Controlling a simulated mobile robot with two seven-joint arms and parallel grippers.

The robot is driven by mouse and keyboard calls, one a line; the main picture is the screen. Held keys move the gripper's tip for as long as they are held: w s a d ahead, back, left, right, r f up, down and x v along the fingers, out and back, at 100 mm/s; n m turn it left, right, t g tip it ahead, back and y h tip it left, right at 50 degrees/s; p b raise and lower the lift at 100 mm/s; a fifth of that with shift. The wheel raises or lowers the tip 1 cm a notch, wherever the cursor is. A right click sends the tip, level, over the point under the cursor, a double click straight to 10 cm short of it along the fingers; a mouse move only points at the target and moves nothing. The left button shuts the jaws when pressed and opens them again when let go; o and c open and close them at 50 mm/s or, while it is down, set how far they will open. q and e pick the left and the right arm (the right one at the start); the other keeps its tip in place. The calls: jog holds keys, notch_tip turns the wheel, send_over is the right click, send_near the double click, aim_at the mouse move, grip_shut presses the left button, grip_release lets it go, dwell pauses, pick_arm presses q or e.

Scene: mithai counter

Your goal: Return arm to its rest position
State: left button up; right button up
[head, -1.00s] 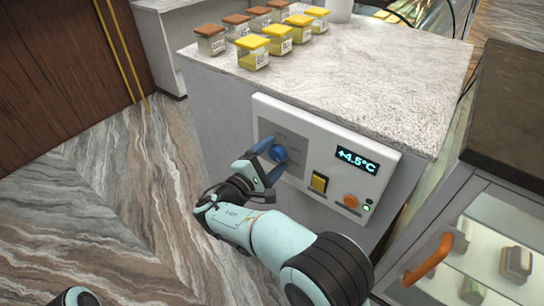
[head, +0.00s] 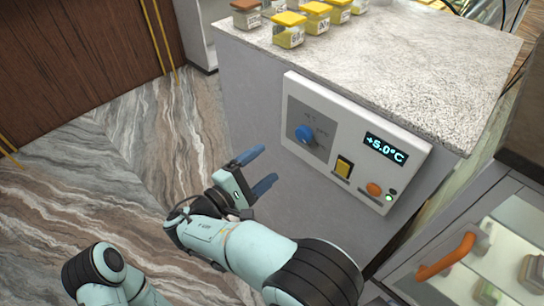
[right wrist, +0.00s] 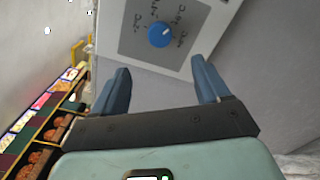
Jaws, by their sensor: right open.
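My right gripper (head: 262,170) is open and empty, below and left of the control panel (head: 350,182) on the counter's front. Its two blue fingers also show apart in the right wrist view (right wrist: 162,85). The blue knob (head: 305,133) sits at the panel's left and is clear of the fingers. It also shows in the right wrist view (right wrist: 161,34) beyond the fingertips. The display (head: 385,148) reads +5.0°C. Part of my left arm (head: 105,275) shows at the bottom left, but its gripper is not in view.
The stone-topped counter (head: 420,80) carries several lidded jars, one being a yellow-lidded jar (head: 289,30). A yellow switch (head: 344,165) and an orange button (head: 374,189) are on the panel. A glass case with an orange handle (head: 446,256) stands at right. The floor at left is clear.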

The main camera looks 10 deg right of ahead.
jog(key=shift+s+a, duration=0.1)
dwell(0.4)
jog(key=s+d+f+g+y+p, duration=0.1)
jog(key=s+d+f+g+y, duration=0.15)
jog(key=f, duration=0.65)
jog(key=s+d+f+g+y+p, duration=0.15)
jog(key=d+f+g, duration=0.25)
jog(key=f, duration=0.5)
jog(key=s+d+f+g+y+p, duration=0.1)
jog(key=s+d+f+g+y, duration=0.15)
jog(key=f, duration=0.55)
jog(key=s+f+m+g+y+p, duration=0.1)
jog(key=s+f+m+y+p, duration=0.1)
jog(key=s+m, duration=0.4)
jog(key=s+f+m+g+y+p, duration=0.1)
jog(key=s+f+m+y+p, duration=0.1)
jog(key=s+f+m+y, duration=0.3)
jog(key=s+f+m+g+y+p, duration=0.1)
jog(key=s+f+m+y+p, duration=0.2)
jog(key=s+m, duration=0.3)
jog(key=shift+s+f+m+y, duration=0.3)
jog(key=shift+s+f+y, duration=0.45)
jog(key=shift+s, duration=1.6)
